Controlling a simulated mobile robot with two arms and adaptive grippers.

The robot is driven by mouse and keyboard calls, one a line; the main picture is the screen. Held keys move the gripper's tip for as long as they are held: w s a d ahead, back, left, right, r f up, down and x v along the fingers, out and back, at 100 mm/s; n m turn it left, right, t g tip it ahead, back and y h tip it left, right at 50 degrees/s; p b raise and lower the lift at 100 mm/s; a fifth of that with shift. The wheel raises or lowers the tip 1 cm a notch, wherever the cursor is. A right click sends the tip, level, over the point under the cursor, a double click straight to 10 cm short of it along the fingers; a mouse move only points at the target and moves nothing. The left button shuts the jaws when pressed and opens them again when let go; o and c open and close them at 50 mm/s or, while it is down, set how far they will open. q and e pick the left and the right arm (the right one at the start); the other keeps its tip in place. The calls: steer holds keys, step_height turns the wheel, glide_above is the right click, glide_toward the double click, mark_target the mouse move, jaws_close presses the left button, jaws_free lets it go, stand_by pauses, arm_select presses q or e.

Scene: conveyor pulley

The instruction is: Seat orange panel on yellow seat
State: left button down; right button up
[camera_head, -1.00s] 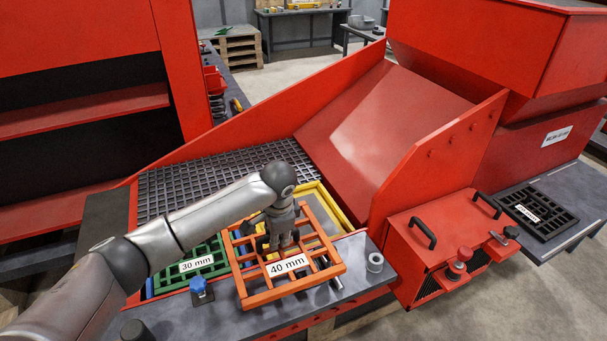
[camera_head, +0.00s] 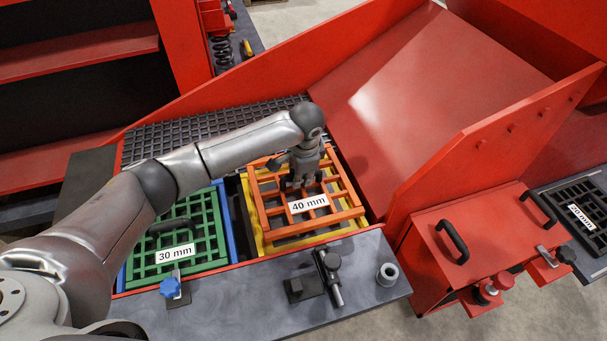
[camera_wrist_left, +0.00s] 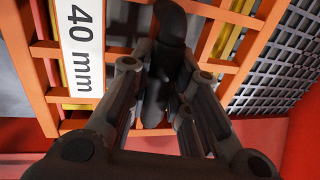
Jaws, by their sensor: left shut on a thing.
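The orange panel (camera_head: 346,202), a grid labelled 40 mm, is over the yellow seat (camera_head: 262,240) in the head view. Yellow edges show along its left, front and right sides. I cannot tell whether the panel rests on the seat or hangs just above it. My left gripper (camera_head: 299,182) is shut on the panel's dark handle, near the panel's middle. In the left wrist view the fingers (camera_wrist_left: 155,110) close around the handle (camera_wrist_left: 172,25), with orange bars (camera_wrist_left: 45,95) behind. My right gripper is not in view.
The green 30 mm panel (camera_head: 205,235) sits in a blue frame to the left. A blue-knobbed clamp (camera_head: 172,288) and a dark clamp (camera_head: 330,270) stand on the grey front ledge (camera_head: 240,318). The red chute wall (camera_head: 480,150) rises to the right.

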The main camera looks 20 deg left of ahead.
mark_target(302, 190)
arm_select(q)
steer(key=shift+w+f, duration=0.1)
steer(key=shift+f, duration=0.05)
steer(key=shift+w, duration=0.15)
stand_by(0.4)
steer(key=shift+p, duration=0.6)
steer(key=shift+f+b, duration=0.75)
steer(key=shift+f, duration=1.25)
steer(key=shift+p, duration=0.8)
steer(key=shift+f+b, duration=0.45)
steer(key=shift+f, duration=0.6)
stand_by(0.8)
steer(key=shift+p, duration=0.35)
stand_by(0.5)
steer(key=shift+f, duration=0.45)
stand_by(0.8)
